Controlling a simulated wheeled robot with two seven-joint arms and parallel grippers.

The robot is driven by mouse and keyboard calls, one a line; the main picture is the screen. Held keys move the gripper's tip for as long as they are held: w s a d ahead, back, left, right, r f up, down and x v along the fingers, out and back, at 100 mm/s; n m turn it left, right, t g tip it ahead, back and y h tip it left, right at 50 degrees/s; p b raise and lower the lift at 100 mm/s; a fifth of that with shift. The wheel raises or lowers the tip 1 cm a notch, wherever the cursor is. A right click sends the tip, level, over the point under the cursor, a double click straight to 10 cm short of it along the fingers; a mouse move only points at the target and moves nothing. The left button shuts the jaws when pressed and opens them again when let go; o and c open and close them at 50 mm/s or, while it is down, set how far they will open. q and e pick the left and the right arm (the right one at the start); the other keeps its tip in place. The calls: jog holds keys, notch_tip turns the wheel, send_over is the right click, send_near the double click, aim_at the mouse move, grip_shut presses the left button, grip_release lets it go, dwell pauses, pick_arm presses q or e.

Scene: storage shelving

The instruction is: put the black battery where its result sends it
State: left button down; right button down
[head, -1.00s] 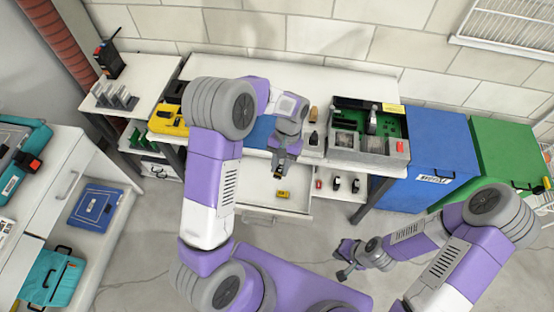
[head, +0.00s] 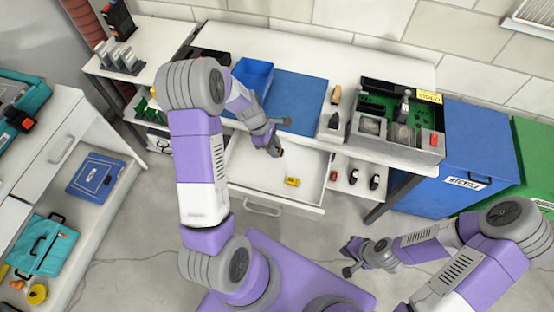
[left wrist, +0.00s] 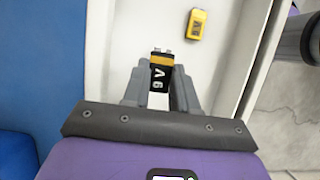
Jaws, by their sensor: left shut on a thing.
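The black battery (left wrist: 158,76), with an orange band and "9V" lettering, is upright between the fingertips of my left gripper (left wrist: 160,88). In the head view this gripper (head: 276,147) is shut on it above the open white drawer (head: 245,170). A yellow battery-like block (head: 292,182) lies in the drawer, apart from the gripper; it also shows in the left wrist view (left wrist: 197,25). A tester-like station (head: 424,157) with a green board stands on the bench; no result is readable. My right gripper (head: 350,258) looks open and empty above the floor.
A blue bin (head: 452,180) with a recycle label and a green bin (head: 540,165) stand right of the bench. A blue mat (head: 300,103) and blue tray (head: 252,76) lie on the bench.

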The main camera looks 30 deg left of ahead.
aim_at(278, 164)
pick_arm(q)
notch_tip(278, 164, down, 8)
jog(key=b, duration=0.2)
jog(key=shift+f+b, duration=0.1)
jog(key=shift+b, duration=0.3)
jog(key=shift+f, duration=0.2)
jog(key=c, duration=0.9)
grip_release()
jog(key=shift+r, duration=0.15)
jog(key=p+v, duration=0.4)
jog(key=v, duration=0.8)
